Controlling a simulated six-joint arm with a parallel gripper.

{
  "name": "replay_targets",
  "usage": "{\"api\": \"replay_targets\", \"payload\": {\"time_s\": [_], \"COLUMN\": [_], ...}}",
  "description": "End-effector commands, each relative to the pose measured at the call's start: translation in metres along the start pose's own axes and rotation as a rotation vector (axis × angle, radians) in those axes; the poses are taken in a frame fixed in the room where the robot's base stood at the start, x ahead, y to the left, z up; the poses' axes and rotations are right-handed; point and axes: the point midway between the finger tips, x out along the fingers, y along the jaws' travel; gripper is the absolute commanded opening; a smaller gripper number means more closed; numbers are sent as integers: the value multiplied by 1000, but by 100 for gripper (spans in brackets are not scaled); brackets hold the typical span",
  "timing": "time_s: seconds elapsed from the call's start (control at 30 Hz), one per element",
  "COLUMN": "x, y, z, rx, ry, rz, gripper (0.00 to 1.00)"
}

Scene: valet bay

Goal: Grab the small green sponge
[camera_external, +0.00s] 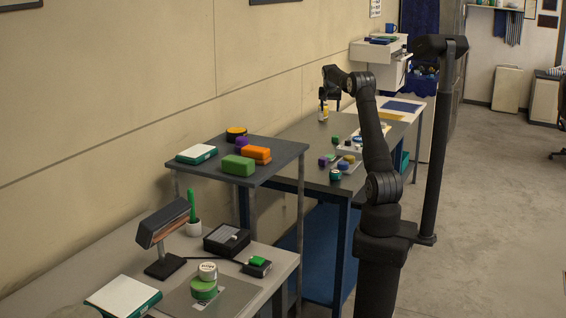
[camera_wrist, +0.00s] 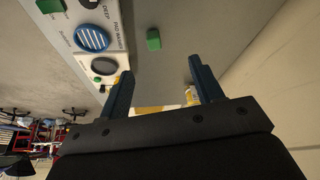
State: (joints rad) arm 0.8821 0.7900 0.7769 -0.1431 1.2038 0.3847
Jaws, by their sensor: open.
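Several green pieces are in view, and I cannot tell for sure which is the small green sponge. In the wrist view a small green block (camera_wrist: 153,39) lies on the grey surface, beyond my fingertips and roughly between their lines. Another green piece (camera_wrist: 50,5) is cut by the top left edge. In the external view a small green block (camera_external: 335,140) lies on the far grey table, and a larger green block (camera_external: 238,165) lies on the raised shelf. My gripper (camera_wrist: 160,67) is open and empty; it also shows above the far table in the external view (camera_external: 330,98).
A labelled light tray (camera_wrist: 90,66) with round pads lies left of the block in the wrist view. A yellow and white item (camera_wrist: 190,96) shows by my right finger. An orange block (camera_external: 257,153) and a white-topped box (camera_external: 196,154) are on the shelf (camera_external: 285,150).

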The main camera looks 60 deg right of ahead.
Motion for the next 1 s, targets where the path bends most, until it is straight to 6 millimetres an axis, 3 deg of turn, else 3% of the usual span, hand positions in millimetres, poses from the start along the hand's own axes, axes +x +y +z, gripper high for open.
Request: {"api": "replay_targets", "payload": {"time_s": [0.1,0.3,0.47,0.83,1.0], "x": [32,58,76,155,177], "y": [13,25,28,30,31], "z": [-21,-36,-38,-36,-36], "rx": [44,84,90,89,89], "ry": [-2,-4,-6,-6,-4], "rz": [21,38,41,41,40], "gripper": [60,60,60,60,60]}}
